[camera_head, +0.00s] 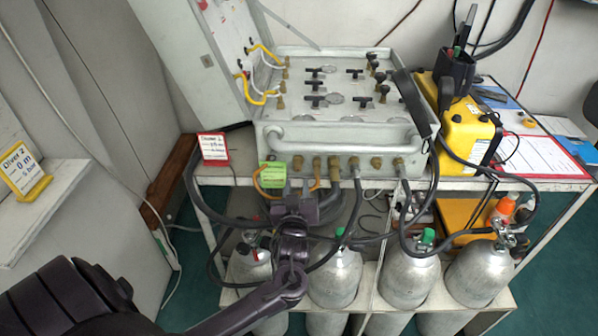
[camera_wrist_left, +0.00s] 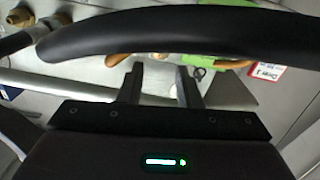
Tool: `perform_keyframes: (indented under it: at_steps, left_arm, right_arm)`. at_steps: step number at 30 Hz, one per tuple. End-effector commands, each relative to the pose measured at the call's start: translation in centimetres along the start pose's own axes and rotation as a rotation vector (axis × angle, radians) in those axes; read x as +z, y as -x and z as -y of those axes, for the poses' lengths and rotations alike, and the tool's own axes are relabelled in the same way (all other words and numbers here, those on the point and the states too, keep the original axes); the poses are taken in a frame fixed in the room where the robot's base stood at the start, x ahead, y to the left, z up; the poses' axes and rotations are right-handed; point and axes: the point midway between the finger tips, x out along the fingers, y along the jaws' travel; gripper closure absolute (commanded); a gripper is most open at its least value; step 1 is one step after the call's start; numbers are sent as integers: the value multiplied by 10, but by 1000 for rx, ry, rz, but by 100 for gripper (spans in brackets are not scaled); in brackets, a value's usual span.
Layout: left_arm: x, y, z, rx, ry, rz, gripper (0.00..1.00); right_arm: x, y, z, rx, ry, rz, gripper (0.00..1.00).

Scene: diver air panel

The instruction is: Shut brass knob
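The grey air panel (camera_head: 340,133) stands on the bench, with several brass fittings (camera_head: 334,165) along its lower front edge. I cannot tell which of them is the brass knob. My left gripper (camera_head: 296,188) is just below the left end of this row, pointing toward the panel. In the left wrist view its two fingers (camera_wrist_left: 161,88) are apart, with nothing seen between them. Brass fittings (camera_wrist_left: 14,42) show at the upper left there. A black hose (camera_wrist_left: 150,30) crosses in front and hides part of the fittings. My right gripper is not in view.
A green tag (camera_head: 272,175) hangs left of the fittings and shows in the left wrist view (camera_wrist_left: 205,45). A red-framed card (camera_head: 213,148) stands at the bench's left end. Black hoses loop down to silver cylinders (camera_head: 335,278) below. A yellow unit (camera_head: 466,130) stands right.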

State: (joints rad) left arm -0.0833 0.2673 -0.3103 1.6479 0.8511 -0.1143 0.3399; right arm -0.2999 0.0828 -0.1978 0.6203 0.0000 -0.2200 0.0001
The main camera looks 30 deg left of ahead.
Motion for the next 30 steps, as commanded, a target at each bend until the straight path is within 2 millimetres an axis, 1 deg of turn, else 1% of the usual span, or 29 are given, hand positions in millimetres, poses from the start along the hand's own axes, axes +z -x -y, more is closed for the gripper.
perform_keyframes:
  at_steps: [1,3,9,14,21,22,23,29,30]
  left_arm:
    - [-3,-10,0,-2,-2,-3,69]
    - [-2,-22,0,-2,-3,-2,69]
    - [-1,-50,0,-1,-2,0,69]
    - [0,-60,0,0,-1,2,69]
    - [1,-60,0,0,-1,3,69]
    - [1,-60,0,0,-1,3,70]
    - [1,-60,0,0,-1,3,74]
    - [1,-60,0,0,-1,2,100]
    - [1,-60,0,0,-2,2,100]
  right_arm:
    - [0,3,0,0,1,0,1]
    - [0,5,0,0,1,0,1]
    - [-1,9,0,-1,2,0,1]
    - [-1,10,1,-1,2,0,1]
    - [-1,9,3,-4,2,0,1]
    - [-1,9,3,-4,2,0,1]
    - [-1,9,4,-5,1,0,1]
    - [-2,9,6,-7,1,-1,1]
    - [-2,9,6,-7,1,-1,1]
